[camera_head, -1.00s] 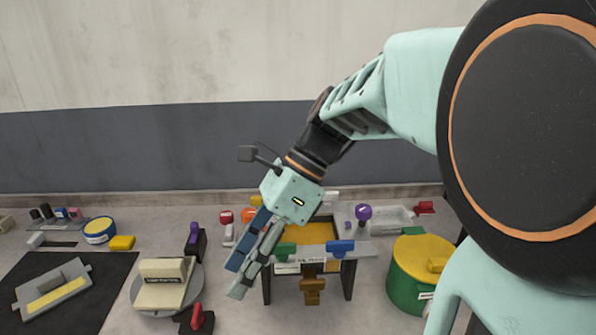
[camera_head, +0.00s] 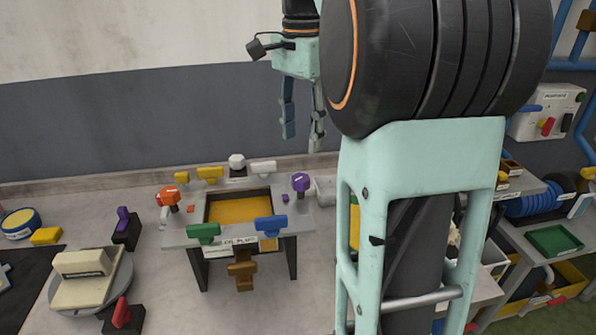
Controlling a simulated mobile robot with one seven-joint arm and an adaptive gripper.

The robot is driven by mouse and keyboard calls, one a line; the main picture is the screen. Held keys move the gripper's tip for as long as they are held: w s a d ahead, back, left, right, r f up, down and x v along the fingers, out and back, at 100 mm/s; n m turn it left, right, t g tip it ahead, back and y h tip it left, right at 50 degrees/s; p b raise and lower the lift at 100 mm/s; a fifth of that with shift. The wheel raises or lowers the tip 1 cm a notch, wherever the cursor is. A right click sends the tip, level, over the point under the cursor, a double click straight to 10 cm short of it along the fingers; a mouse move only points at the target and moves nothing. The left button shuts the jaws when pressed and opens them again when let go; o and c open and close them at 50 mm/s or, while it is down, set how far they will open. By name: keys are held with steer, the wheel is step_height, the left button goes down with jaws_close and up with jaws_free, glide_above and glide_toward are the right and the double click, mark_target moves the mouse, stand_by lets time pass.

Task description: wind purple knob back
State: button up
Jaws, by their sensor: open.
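A purple knob (camera_head: 300,183) stands upright at the back right corner of a grey fixture frame (camera_head: 222,236) with an orange-yellow plate (camera_head: 238,210) in it. A second purple handle (camera_head: 122,218) sits on a black block to the left, apart from the frame. My gripper (camera_head: 303,136) is open and empty, fingers pointing down. In the picture it is above the purple knob, and clear of it; its depth relative to the knob is hard to tell. My arm covers the area right of the fixture.
Several coloured knobs surround the frame: orange (camera_head: 171,194), green (camera_head: 203,232), blue (camera_head: 270,225) and white (camera_head: 237,161). A round turntable with a beige block (camera_head: 83,262) and a red handle (camera_head: 121,312) are at left. Right are shelves with a green tray (camera_head: 555,240).

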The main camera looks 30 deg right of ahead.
mark_target(301, 178)
step_height(301, 178, down, 10)
steer(key=shift+a+r+b, duration=0.1)
steer(key=shift+r+b, duration=0.1)
steer(key=shift+b, duration=0.3)
steer(key=c, duration=1.1)
